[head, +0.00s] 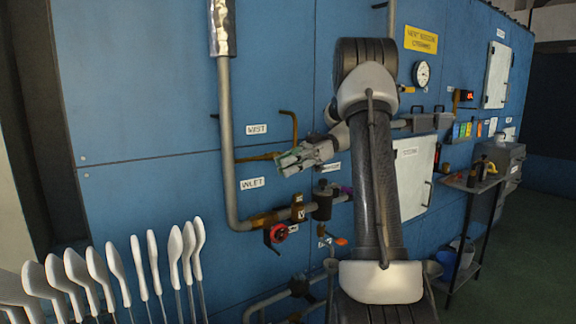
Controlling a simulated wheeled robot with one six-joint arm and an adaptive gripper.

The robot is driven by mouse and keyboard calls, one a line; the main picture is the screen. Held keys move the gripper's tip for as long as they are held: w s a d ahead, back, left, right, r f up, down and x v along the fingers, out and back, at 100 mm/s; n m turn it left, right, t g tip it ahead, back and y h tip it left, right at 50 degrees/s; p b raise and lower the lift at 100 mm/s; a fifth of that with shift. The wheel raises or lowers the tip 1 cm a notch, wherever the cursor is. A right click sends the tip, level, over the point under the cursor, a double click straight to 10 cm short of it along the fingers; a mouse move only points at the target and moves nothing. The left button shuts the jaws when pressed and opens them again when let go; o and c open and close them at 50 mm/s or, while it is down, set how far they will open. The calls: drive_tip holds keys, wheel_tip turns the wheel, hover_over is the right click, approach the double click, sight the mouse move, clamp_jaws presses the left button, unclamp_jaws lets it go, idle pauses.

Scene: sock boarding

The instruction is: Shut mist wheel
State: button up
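A white label (257,129) that seems to read MIST is on the blue wall panel, above a thin brass pipe (256,157). My gripper (287,162) is in front of the wall at the right end of this pipe, pointing left. No mist wheel shows clearly; my gripper covers the spot where the pipe ends. Whether my fingers touch anything, and whether they are open or shut, is too small to tell. A red and black handwheel (276,235) hangs lower, under the pipe by the INLET label (252,183).
A thick grey pipe (226,130) runs down the wall left of my gripper. A bent brass rod (294,124) stands just above it. White sock boards (140,267) line the lower left. A pressure gauge (422,73) and a small shelf stand (470,184) are at right.

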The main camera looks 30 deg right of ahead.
drive_tip(key=o, duration=0.4)
drive_tip(key=shift+o, duration=0.2)
